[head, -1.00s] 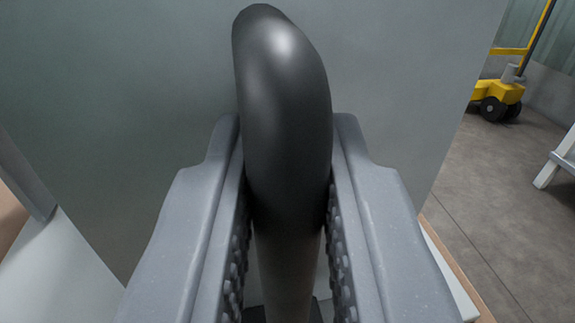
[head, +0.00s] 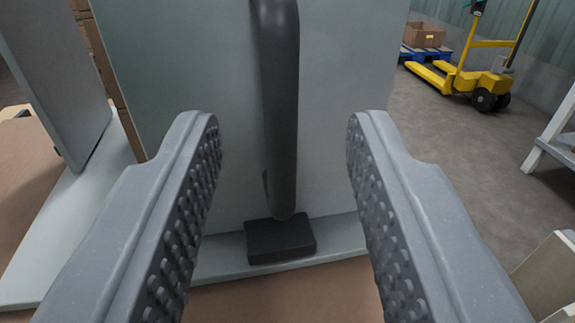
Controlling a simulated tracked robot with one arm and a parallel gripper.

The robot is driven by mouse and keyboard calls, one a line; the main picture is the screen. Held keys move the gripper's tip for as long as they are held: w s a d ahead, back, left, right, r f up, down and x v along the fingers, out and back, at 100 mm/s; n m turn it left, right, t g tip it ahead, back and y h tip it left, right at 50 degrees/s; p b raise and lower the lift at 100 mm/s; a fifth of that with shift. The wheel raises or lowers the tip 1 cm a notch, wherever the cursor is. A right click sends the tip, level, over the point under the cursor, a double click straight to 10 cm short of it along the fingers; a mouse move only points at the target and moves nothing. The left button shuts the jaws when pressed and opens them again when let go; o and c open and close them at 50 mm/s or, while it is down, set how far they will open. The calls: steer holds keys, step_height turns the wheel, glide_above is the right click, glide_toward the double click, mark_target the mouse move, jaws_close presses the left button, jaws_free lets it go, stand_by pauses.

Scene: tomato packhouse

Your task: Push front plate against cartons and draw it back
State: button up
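The front plate (head: 345,110) is a grey-green upright panel straight ahead. A black bar handle (head: 280,110) runs down its face to a dark block (head: 280,239) at its foot. My gripper (head: 284,135) is open, with one studded finger on each side of the handle and clear gaps to both. The handle stands beyond the fingers and nothing is held. Brown cartons (head: 110,75) show in a narrow strip behind the plate's left edge; the rest of them is hidden by the plate.
Another grey panel (head: 55,70) stands at the left on a pale base (head: 60,240). A yellow pallet jack (head: 470,80), a blue pallet (head: 425,53) with a carton (head: 424,35) and open floor lie at the right. A white stand leg (head: 550,140) is at the right edge.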

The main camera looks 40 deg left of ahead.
steer(key=p+v, duration=0.4)
steer(key=v, duration=0.2)
stand_by(0.3)
steer(key=shift+s+d, duration=0.1)
stand_by(0.4)
